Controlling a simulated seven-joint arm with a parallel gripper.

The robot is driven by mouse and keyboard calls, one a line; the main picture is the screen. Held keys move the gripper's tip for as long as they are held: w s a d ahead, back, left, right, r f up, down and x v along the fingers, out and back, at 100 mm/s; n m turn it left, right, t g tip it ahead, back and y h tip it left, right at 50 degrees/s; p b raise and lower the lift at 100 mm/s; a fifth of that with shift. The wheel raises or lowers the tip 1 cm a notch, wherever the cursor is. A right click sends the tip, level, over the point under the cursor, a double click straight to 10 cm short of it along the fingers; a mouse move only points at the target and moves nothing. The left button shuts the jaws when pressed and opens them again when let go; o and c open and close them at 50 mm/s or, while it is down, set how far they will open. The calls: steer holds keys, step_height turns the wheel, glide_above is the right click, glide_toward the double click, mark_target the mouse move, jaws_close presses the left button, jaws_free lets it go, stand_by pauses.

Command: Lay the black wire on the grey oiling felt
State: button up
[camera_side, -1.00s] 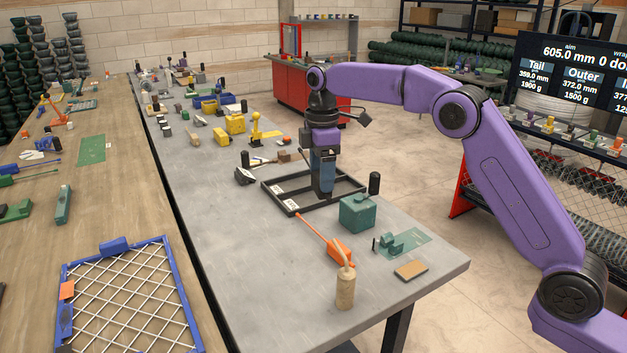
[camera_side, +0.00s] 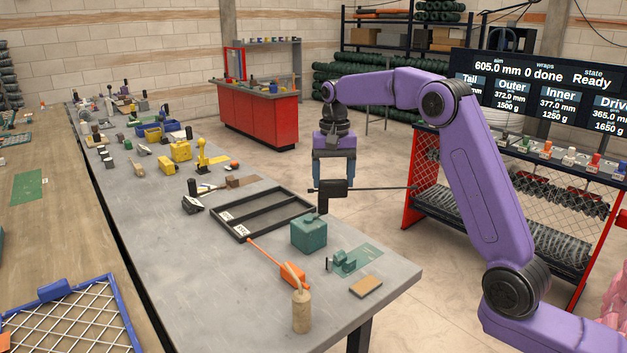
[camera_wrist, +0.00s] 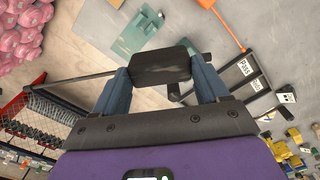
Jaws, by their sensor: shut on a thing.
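My gripper (camera_side: 334,180) has blue fingers and is shut on a black block, the grip of the black wire (camera_side: 375,189). The wire is thin, straight and dark, and sticks out to the right in the side view. In the wrist view the black block (camera_wrist: 160,66) sits between my gripper's fingertips (camera_wrist: 160,80), and the wire runs off to the lower left. It is held in the air near the table's right edge. I cannot pick out the grey oiling felt in either view.
A black divided tray (camera_side: 240,237) with white labels lies on the grey table (camera_side: 215,290). Near it are a teal box (camera_side: 309,234), an orange-handled tool (camera_side: 292,274), a beige bottle (camera_side: 301,312), a teal fixture (camera_side: 344,262) and a tan pad (camera_side: 366,287).

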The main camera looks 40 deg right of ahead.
mark_target(409, 187)
steer(key=s+d+m, duration=0.3)
steer(key=d+m, duration=0.2)
steer(key=m, duration=0.4)
steer(key=s+d+m, duration=0.4)
steer(key=d+m, duration=0.1)
steer(key=m, duration=0.4)
steer(key=s+d+m, duration=0.4)
steer(key=d+m, duration=0.1)
steer(key=m, duration=0.4)
steer(key=shift+s+d+f+m, duration=0.15)
steer(key=shift+f+m, duration=0.1)
steer(key=shift+m, duration=0.05)
step_height(409, 187, down, 12)
steer(key=m, duration=0.1)
steer(key=shift+s+d, duration=0.2)
steer(key=shift+s, duration=0.1)
steer(key=shift+f, duration=0.1)
steer(key=shift+f, duration=3.85)
steer(key=shift+f, duration=0.6)
steer(key=o, duration=1.1)
steer(key=shift+o, duration=0.2)
